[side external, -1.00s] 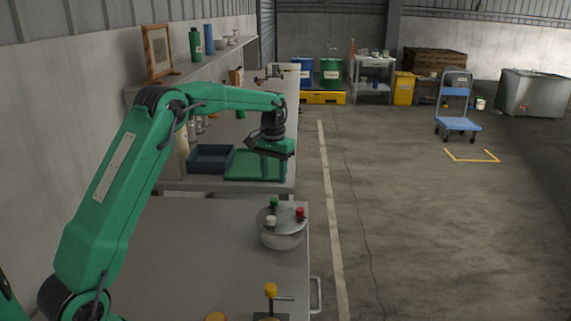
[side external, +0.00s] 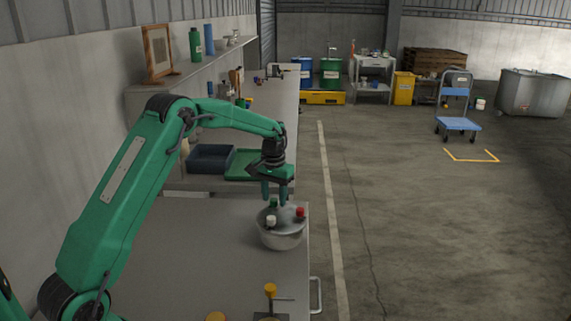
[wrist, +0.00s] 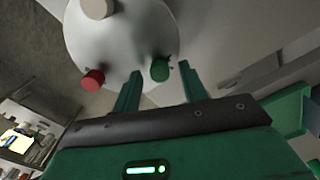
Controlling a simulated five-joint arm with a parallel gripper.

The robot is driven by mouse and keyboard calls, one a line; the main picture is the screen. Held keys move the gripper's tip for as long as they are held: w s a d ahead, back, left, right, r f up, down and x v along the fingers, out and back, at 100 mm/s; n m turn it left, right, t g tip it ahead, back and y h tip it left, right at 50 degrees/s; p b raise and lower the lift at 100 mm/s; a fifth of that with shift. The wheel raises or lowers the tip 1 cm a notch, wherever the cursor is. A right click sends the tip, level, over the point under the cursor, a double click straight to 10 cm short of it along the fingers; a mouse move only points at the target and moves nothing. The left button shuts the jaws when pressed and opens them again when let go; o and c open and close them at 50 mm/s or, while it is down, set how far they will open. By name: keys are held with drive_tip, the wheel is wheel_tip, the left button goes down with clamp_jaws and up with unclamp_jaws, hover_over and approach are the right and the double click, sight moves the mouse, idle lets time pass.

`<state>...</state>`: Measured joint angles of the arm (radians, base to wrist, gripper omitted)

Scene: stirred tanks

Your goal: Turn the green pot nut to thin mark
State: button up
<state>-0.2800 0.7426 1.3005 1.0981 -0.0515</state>
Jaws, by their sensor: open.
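The pot (side external: 283,236) is a round metal vessel on the near bench, with a pale lid. On its lid stand a green nut (side external: 273,203), a red nut (side external: 300,212) and a white nut (side external: 271,221). My gripper (side external: 277,197) points down above the far side of the lid, close to the green nut. In the wrist view, my gripper (wrist: 157,82) is open, and the green nut (wrist: 160,69) shows between its two fingers, apart from both. The red nut (wrist: 93,80) and the white nut (wrist: 97,8) are outside the fingers. I cannot make out the thin mark.
A green tray (side external: 240,173) and a dark blue bin (side external: 211,168) stand on the bench behind. A yellow-topped valve or handle (side external: 270,290) stands at the near edge of the bench. The bench (side external: 190,260) left of the pot is clear.

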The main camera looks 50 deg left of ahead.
clamp_jaws()
drive_tip(key=shift+m, duration=0.3)
drive_tip(key=m, duration=0.9)
drive_tip(key=shift+d, duration=0.1)
idle(0.4)
idle(0.4)
unclamp_jaws()
